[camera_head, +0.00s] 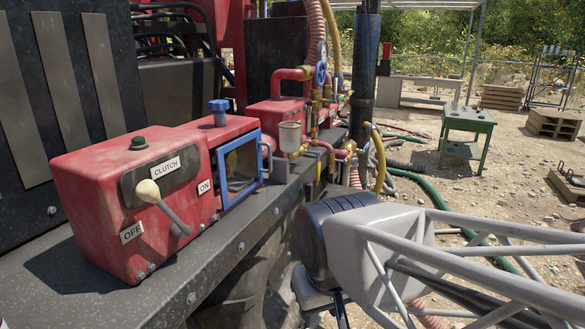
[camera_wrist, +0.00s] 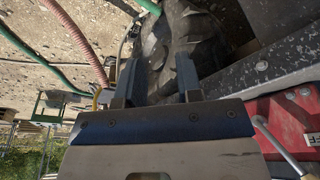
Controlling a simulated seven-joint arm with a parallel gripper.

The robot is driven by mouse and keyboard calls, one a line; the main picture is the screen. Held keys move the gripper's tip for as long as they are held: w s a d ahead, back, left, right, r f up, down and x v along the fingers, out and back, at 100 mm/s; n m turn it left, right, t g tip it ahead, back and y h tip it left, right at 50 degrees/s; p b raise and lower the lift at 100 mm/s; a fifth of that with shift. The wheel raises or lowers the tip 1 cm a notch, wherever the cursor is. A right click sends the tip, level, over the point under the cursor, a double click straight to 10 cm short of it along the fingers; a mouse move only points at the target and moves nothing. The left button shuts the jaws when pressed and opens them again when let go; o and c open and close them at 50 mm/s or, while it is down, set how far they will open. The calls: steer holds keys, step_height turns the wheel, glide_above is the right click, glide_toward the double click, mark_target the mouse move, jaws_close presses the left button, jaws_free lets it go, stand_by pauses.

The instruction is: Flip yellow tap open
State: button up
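The pipework (camera_head: 318,110) with red pipes, brass fittings and a blue wheel stands beyond the red clutch box in the head view. Small yellow parts (camera_head: 319,168) show low on it; I cannot tell for certain which is the yellow tap or how its handle is turned. In the wrist view my gripper (camera_wrist: 155,82) is open, its two fingers apart with nothing between them. It points down past a large tyre (camera_wrist: 185,45). In the head view my wrist hides most of the gripper, in front of and below the pipework.
The red clutch box (camera_head: 90,195) with a white-knobbed lever (camera_head: 150,192) stands on the dark metal ledge (camera_head: 190,285) at left. A dark vertical post (camera_head: 363,75), yellow hose (camera_head: 380,160) and green hose (camera_head: 440,200) are near the pipework. A green table (camera_head: 467,122) stands behind.

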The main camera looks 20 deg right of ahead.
steer(key=shift+w+r, duration=0.1)
steer(key=shift+w, duration=0.05)
steer(key=c, duration=0.5)
steer(key=shift+w+r, duration=0.15)
steer(key=shift+w, duration=0.2)
jaws_close()
steer(key=w+d+r+n+t, duration=0.15)
steer(key=w+d, duration=0.25)
steer(key=w, duration=0.7)
steer(key=w+d+r+n+t, duration=0.15)
steer(key=w+d, duration=0.25)
steer(key=w, duration=0.7)
steer(key=w+d+r+n, duration=0.2)
steer(key=w+d+n, duration=0.15)
steer(key=w, duration=0.75)
steer(key=w+d+f+n+t, duration=0.1)
steer(key=w+d, duration=0.7)
steer(key=w, duration=0.4)
steer(key=shift+d+f+t+h, duration=0.25)
steer(key=shift+d+t+h, duration=0.05)
steer(key=shift+d+t, duration=0.1)
steer(key=shift+n, duration=0.25)
